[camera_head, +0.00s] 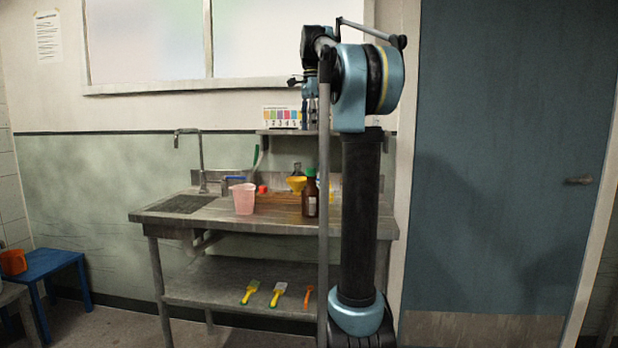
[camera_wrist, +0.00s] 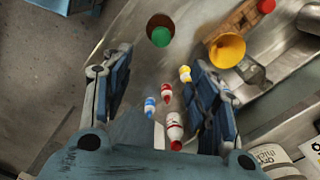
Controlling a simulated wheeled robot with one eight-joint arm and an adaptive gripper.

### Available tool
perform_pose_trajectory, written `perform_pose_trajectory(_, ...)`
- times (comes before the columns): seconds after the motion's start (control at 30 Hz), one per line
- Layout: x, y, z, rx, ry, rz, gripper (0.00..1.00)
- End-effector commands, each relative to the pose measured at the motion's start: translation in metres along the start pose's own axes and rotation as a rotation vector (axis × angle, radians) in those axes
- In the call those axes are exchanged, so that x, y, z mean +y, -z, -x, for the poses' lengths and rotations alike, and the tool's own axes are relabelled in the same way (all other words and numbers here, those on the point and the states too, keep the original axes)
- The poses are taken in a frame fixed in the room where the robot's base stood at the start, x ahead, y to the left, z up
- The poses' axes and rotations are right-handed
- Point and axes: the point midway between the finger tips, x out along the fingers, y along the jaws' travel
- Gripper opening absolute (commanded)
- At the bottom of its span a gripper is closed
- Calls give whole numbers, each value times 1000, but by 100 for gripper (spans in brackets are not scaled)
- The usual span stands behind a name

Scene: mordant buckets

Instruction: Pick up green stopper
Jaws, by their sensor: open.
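The green stopper (camera_wrist: 161,37) shows as a round green top in the wrist view, at the upper middle. It appears to sit on the mouth of a brown bottle (camera_wrist: 158,20), seen from above. In the head view the brown bottle (camera_head: 310,197) stands upright at the front of the sink bench, with a dark greenish top. My gripper (camera_wrist: 162,58) is open and empty. Its two fingers point toward the bench, and the stopper lies beyond the fingertips, between their lines and apart from them.
Small white bottles with blue (camera_wrist: 150,108), red (camera_wrist: 166,93) and yellow (camera_wrist: 185,73) caps show between my fingers. A yellow funnel (camera_wrist: 227,50) is right of the stopper. A pink jug (camera_head: 243,198) stands on the bench. A shelf (camera_head: 290,132) hangs above the bench.

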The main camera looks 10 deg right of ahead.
Motion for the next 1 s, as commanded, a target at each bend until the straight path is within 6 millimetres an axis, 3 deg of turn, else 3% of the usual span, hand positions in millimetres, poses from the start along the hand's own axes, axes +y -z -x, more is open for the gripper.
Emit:
perform_pose_trajectory(0.63, 0, 0, -101, 0, 0, -1, 54)
perform_pose_trajectory(1.0, -1, -1, -127, 0, 0, -1, 54)
